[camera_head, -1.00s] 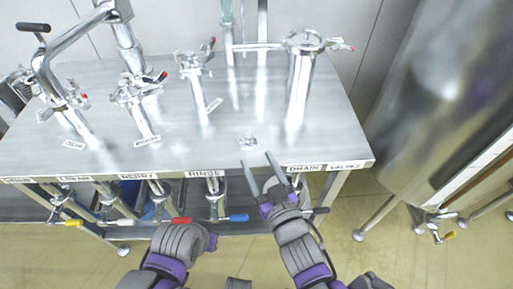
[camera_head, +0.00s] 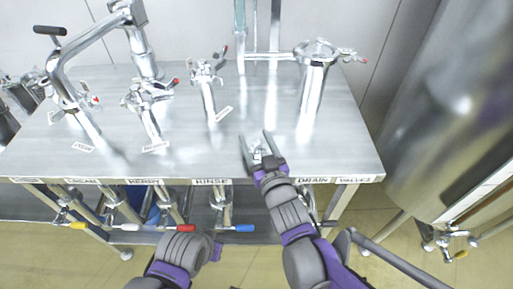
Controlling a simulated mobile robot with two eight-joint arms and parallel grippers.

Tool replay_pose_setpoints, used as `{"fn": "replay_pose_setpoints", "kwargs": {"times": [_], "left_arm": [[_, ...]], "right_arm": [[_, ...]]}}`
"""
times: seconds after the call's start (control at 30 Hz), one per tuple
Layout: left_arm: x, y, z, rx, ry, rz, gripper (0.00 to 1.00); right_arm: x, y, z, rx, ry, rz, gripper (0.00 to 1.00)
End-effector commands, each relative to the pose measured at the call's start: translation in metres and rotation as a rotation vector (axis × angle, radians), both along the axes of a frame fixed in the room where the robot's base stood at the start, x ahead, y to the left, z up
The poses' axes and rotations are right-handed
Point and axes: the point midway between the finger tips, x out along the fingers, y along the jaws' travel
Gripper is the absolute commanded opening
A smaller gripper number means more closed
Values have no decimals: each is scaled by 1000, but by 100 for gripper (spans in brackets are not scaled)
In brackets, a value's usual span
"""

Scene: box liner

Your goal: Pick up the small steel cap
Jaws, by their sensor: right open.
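The small steel cap (camera_head: 259,150) lies on the steel table (camera_head: 345,145) near its front edge, above and between the RINSE and DRAIN labels. My right gripper (camera_head: 255,140) is open, with one finger on each side of the cap. Its palm partly hides the cap, and I cannot tell whether the fingers touch it. My left arm (camera_head: 182,255) shows at the bottom, below the table's front edge; its fingers cannot be made out.
Upright steel pipe fittings with valves (camera_head: 207,90) stand along the left and middle of the table. A taller steel cylinder (camera_head: 312,85) stands behind and right of the cap. A large tank (camera_head: 450,110) fills the right side. Coloured valve handles (camera_head: 180,228) sit below the front edge.

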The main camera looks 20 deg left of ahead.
Motion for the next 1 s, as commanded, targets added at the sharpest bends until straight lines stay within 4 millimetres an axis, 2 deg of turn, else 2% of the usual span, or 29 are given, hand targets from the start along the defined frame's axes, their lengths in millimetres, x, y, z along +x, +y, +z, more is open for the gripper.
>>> {"fn": "replay_pose_setpoints", "kwargs": {"times": [0.03, 0.07, 0.4, 0.8, 0.87, 1.0], "left_arm": [[0, 0, 0, 0, 0, 0, 0], [0, 0, 0, 0, 0, 0, 0], [0, 0, 0, 0, 0, 0, 0], [0, 0, 1, 0, 0, 0, 0], [0, 0, 3, 0, -1, 0, 0], [-1, 0, 14, 0, -5, 0, 0]], "right_arm": [[0, 0, 0, 0, 0, 0, 66], [0, 0, 0, 0, 0, 0, 60], [0, 0, 0, 0, 0, 0, 0], [-1, 0, 2, 0, 0, 0, 0], [-1, 0, 6, 1, -1, 0, 0], [-1, 0, 30, 0, -1, 0, 0]]}}
